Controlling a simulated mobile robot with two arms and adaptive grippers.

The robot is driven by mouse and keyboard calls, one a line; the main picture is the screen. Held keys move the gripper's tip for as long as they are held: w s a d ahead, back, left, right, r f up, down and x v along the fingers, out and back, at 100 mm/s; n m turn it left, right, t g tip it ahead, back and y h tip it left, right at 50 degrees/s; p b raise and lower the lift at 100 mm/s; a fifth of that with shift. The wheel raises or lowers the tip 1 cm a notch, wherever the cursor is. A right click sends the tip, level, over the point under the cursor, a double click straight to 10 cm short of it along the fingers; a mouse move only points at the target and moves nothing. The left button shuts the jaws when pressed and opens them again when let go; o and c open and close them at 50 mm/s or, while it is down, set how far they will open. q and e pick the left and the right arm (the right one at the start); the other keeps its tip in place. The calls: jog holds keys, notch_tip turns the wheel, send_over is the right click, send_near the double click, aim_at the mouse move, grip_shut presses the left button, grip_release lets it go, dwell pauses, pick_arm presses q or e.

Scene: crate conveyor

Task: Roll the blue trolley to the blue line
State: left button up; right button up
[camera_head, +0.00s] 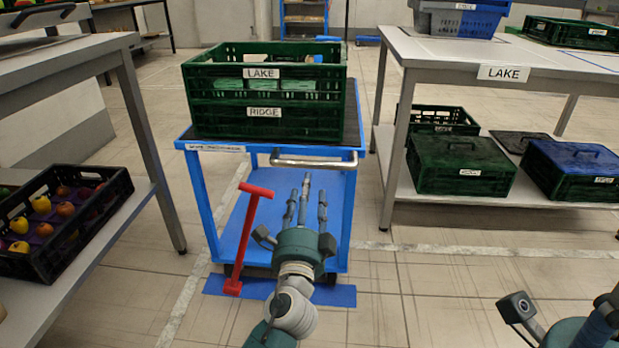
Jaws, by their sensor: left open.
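The blue trolley (208,205) stands upright in the middle, with a metal push handle (315,162) on its near side. Two stacked green crates (265,92), labelled LAKE and RIDGE, sit on its top. A red T-shaped lever (247,225) leans at its near left corner. A blue line (335,295) lies on the floor at the trolley's near end, partly hidden by my arm. My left gripper (306,195) is open and empty, in front of the lower shelf and below the handle in the picture. My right gripper (585,330) shows only in part at bottom right; its fingers are unclear.
A table (440,50) with a LAKE sign stands at right, with crates on it and its lower shelf. A bench (60,60) at left carries a black fruit crate (120,195) below. Tiled floor is clear at front right. A blue rack (303,18) stands behind.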

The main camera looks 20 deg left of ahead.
pick_arm(q)
jog(key=shift+v, duration=1.4)
